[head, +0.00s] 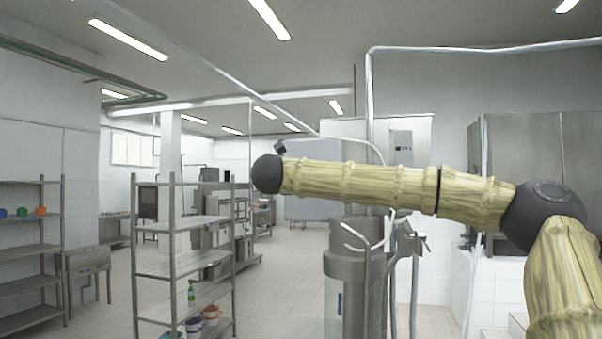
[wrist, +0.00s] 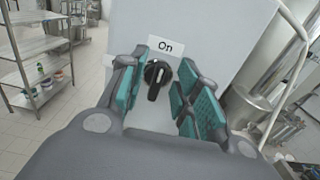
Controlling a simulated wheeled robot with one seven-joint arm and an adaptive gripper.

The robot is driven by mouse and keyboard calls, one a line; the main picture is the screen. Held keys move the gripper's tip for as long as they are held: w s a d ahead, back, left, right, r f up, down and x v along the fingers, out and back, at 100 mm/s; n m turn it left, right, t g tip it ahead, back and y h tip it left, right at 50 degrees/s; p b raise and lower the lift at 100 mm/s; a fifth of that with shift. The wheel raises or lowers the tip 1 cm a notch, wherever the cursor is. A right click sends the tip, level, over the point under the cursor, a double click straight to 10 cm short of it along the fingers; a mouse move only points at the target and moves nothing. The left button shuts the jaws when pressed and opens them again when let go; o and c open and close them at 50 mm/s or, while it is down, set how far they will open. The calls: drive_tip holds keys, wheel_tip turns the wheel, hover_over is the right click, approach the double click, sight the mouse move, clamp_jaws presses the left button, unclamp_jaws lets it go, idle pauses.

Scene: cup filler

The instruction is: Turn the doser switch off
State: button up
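The doser switch (wrist: 157,79) is a black rotary knob on a pale grey panel (wrist: 224,30). A white label reading "On" (wrist: 166,46) is above it. The knob's raised grip stands close to upright, slightly tilted, with a pale mark near its lower end. My gripper (wrist: 160,84) is open in the wrist view, with one teal-padded finger left of the knob and the other to its right. A gap shows between the knob and both pads. The gripper's fingers and the switch do not show in the head view, where my arm crosses the right half.
Metal shelves (head: 184,250) with buckets and a spray bottle stand left of centre. Another rack (head: 30,248) with coloured cups stands at far left. A steel cylindrical machine (head: 352,265) with pipes stands beyond my arm. Open tiled floor (head: 285,265) lies between.

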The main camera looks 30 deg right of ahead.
drive_tip(key=shift+w, duration=0.1)
clamp_jaws()
drive_tip(key=shift+f+n+b, duration=0.15)
drive_tip(key=shift+n+b, duration=0.15)
drive_tip(key=shift+b, duration=0.2)
drive_tip(key=n+b, duration=0.2)
drive_tip(key=n, duration=0.3)
drive_tip(key=n+b, duration=0.2)
drive_tip(key=n, duration=0.4)
drive_tip(key=w+f+n+b, duration=0.1)
drive_tip(key=n+b, duration=0.1)
drive_tip(key=n, duration=0.4)
drive_tip(key=shift+a, duration=0.4)
drive_tip(key=shift+n, duration=0.3)
unclamp_jaws()
